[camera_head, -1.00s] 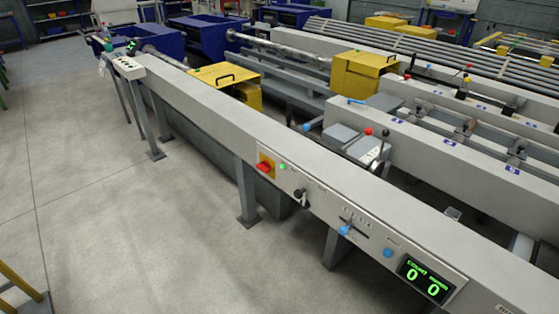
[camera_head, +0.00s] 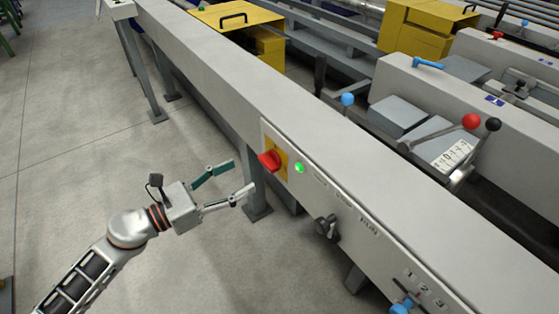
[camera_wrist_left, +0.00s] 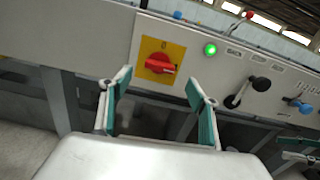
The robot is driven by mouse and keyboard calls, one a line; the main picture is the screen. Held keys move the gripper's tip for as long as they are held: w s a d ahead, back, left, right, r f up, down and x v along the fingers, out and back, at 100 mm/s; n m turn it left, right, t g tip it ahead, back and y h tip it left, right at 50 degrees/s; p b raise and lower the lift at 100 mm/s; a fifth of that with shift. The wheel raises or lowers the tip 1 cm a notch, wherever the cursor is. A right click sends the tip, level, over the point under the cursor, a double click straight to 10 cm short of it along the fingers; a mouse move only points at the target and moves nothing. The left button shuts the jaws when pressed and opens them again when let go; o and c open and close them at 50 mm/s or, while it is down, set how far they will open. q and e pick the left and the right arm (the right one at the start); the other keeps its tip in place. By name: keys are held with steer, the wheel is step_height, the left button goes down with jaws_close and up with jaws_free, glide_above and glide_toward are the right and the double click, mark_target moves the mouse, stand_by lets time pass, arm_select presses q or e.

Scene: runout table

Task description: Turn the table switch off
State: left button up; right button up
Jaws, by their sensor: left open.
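The table switch (camera_head: 269,160) is a red rotary knob on a yellow plate, on the front face of the long grey table beam (camera_head: 215,95). In the left wrist view the red knob (camera_wrist_left: 160,63) sits on its yellow plate (camera_wrist_left: 178,49), ahead of and above the space between the fingers, with a "0" mark above it. A green lamp (camera_head: 299,168) right of the switch is lit; it also shows in the left wrist view (camera_wrist_left: 210,49). My left gripper (camera_head: 240,180) is open and empty, left of the switch and apart from it.
A black lever knob (camera_head: 327,227) and a blue knob (camera_head: 402,306) stick out of the same panel, right of the switch. Table legs (camera_head: 257,190) stand below the beam.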

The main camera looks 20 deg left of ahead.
mark_target(264, 164)
arm_select(q)
steer(key=shift+m, duration=0.4)
steer(key=x, duration=0.6)
steer(key=shift+w+d+r+p, duration=0.15)
steer(key=shift+d+p, duration=0.05)
steer(key=shift+p, duration=0.15)
steer(key=shift+x, duration=0.75)
steer(key=c, duration=1.1)
